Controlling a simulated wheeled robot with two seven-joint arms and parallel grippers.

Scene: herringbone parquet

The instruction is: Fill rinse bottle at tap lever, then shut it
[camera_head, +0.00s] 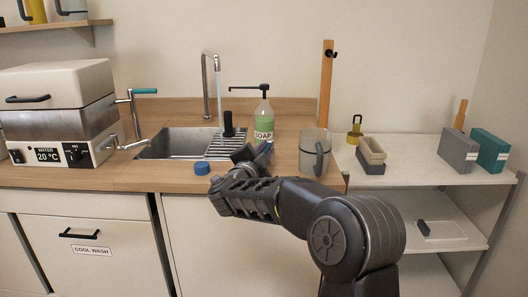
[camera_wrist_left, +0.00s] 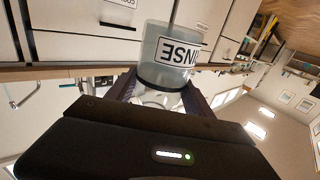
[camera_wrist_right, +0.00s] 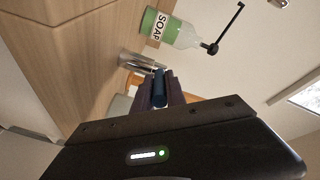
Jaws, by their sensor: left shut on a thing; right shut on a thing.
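The rinse bottle (camera_wrist_left: 172,58), translucent with a RINSE label, is between the fingers of my left gripper (camera_wrist_left: 160,98), which is shut on it. Neither shows in the head view. My right gripper (camera_wrist_right: 160,100) is shut on a dark blue handle (camera_wrist_right: 160,86), beside a chrome part; I take it to be the tap lever. In the head view my right gripper (camera_head: 250,155) is in front of the soap bottle. The chrome tap (camera_head: 207,85) arches over the sink (camera_head: 160,145), with a pale blue stream (camera_head: 220,95) below its spout. A blue cap (camera_head: 201,168) lies on the counter.
The soap bottle (camera_head: 264,122) stands behind my right gripper, with a grey jug (camera_head: 312,150) to its right. Counter left of the blue cap is clear.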

